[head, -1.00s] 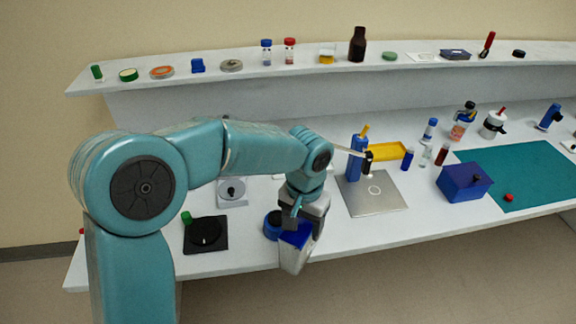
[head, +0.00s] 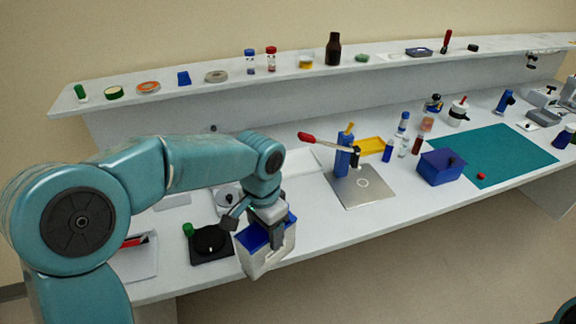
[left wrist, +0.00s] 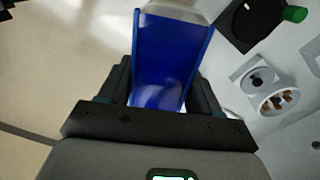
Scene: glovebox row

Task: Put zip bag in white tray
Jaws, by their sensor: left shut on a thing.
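My left gripper (head: 262,226) is shut on a blue and white pouch-like thing, which I take to be the zip bag (head: 262,260). It hangs at the bench's front edge, right of a black pad. In the left wrist view the bag's blue face (left wrist: 172,65) fills the space between the fingers (left wrist: 160,88). A low, pale tray-like shape, perhaps the white tray (head: 303,163), lies on the bench behind the arm, partly hidden. My right gripper is not in view.
The black pad (head: 211,241) has a green-capped item beside it. A metal plate (head: 362,188), blue holder (head: 342,160), yellow tray (head: 370,146), blue box (head: 438,169) and teal mat (head: 505,158) stand to the right. A shelf (head: 290,77) with small items runs behind.

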